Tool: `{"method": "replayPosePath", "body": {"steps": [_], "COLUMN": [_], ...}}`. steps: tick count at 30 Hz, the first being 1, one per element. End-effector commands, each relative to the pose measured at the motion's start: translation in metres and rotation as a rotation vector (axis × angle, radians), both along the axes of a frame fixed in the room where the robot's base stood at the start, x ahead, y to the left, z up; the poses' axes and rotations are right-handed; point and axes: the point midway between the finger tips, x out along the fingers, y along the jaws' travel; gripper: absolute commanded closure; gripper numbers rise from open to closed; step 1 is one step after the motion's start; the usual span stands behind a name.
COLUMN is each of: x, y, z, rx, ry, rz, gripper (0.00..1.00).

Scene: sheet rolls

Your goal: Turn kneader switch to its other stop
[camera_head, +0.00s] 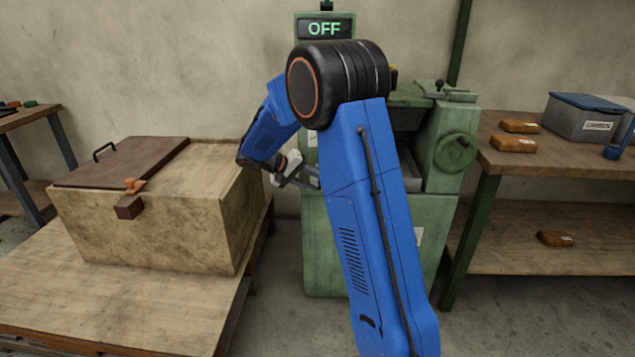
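The kneader (320,235) is a green machine behind my blue arm, with a handwheel (455,152) on its right side. A display (324,28) above it reads OFF in green letters. My arm hides much of its front, and I cannot make out the switch. A small black and yellow part (393,74) shows just right of my arm's black joint; I cannot tell what it is. My gripper (301,177) is low at the machine's left front side, pointing right. Its fingers are small in view, and I cannot tell whether they are open or touching the machine.
A wooden chest (150,220) with a dark lid stands on a low table (110,305) at left, close to my gripper. At right, a wooden bench (560,165) carries orange-brown blocks (514,144) and a grey bin (585,120). Another block (556,238) lies on its lower shelf.

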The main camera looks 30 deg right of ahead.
Motion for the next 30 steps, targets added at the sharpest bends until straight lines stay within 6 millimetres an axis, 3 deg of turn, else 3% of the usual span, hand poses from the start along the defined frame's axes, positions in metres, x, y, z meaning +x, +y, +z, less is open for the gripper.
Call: {"method": "replayPosePath", "body": {"steps": [15,30], "x": [0.003,0.003], "y": [0.006,0.006], "z": [-0.015,-0.020], "rx": [-0.381,-0.559], "ry": [0.262,0.381], "rz": [0.001,-0.002], "gripper": [0.88,0.88]}}
